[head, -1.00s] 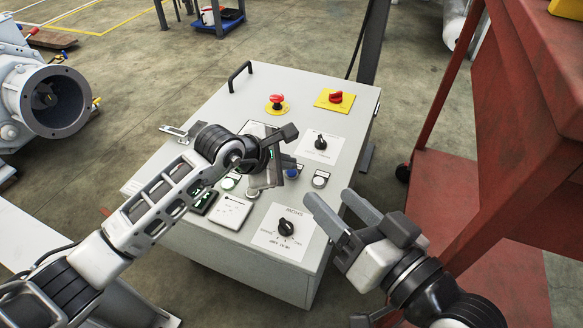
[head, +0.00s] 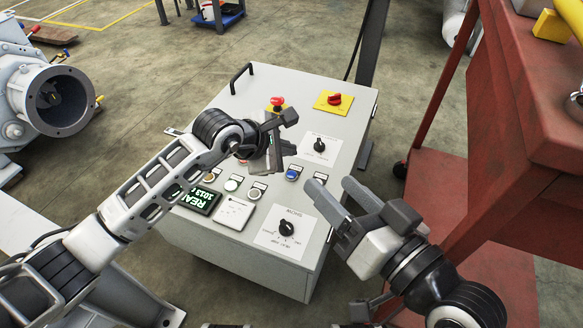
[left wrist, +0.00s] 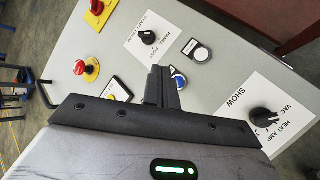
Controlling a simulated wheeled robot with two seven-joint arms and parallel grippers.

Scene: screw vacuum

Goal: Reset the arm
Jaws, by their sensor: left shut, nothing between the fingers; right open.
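My left gripper (head: 272,148) is shut and empty above the middle of the grey control panel (head: 215,103). It hides part of the panel near the red emergency stop button (head: 277,101). In the left wrist view its closed fingers (left wrist: 160,85) point at the panel, close to a blue button (left wrist: 178,78). My right gripper (head: 333,187) is open and empty at the panel's right front edge, fingers pointing at the panel. The panel carries a lower black knob (head: 286,228), an upper black knob (head: 319,145), a red switch on a yellow plate (head: 334,99) and a lit green display (head: 199,200).
A red steel frame (head: 540,110) stands close on the right, beside my right arm. A grey flanged machine (head: 62,100) is at the left. A black handle (head: 240,75) rises from the panel's far left corner.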

